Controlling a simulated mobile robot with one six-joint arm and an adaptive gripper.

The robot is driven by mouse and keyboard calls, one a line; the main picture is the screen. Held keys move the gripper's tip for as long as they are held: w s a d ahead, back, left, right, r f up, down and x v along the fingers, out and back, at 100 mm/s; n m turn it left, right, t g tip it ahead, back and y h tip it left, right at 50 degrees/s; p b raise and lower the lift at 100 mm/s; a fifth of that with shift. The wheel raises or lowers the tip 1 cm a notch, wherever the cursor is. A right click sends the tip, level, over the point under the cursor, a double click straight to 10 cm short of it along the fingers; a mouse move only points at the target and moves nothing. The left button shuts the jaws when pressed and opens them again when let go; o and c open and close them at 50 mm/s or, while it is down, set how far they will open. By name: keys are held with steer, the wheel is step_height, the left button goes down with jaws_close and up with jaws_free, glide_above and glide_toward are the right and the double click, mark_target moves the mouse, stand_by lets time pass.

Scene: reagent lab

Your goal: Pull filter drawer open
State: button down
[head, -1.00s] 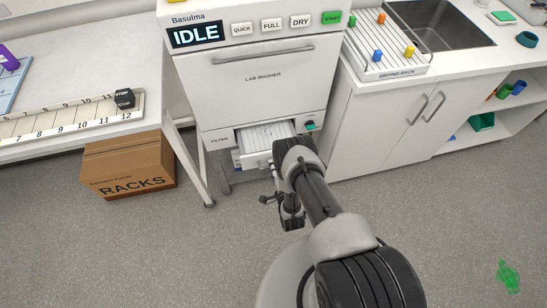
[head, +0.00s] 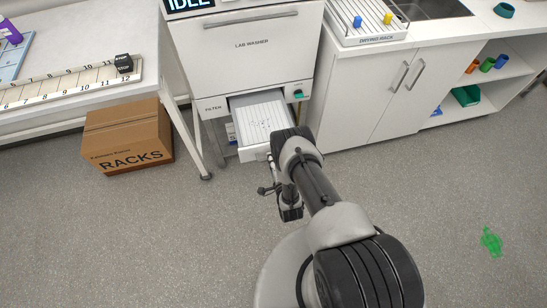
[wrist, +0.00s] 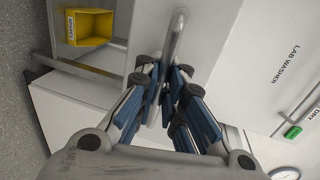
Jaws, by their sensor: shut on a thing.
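The filter drawer (head: 236,131) sticks well out of the lower front of the white lab washer (head: 262,67), beside the FILTER label. Its slatted white inside, with some dark specks, shows from above. In the wrist view my gripper (wrist: 168,88) has its blue-padded fingers closed around the grey bar handle (wrist: 178,40) of the drawer. In the head view my arm hides the gripper and most of the handle.
A teal knob (head: 298,94) sits right of the drawer. A RACKS box (head: 128,137) stands on the floor at left, near a table leg (head: 196,140). White cabinets (head: 375,90) stand at right. The wrist view shows a yellow bin (wrist: 90,27).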

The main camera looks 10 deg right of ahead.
steer(key=c, duration=2)
jaws_free()
steer(key=shift+w+r, duration=0.1)
steer(key=shift+w, duration=0.05)
steer(key=v, duration=0.7)
steer(key=shift+s, duration=0.35)
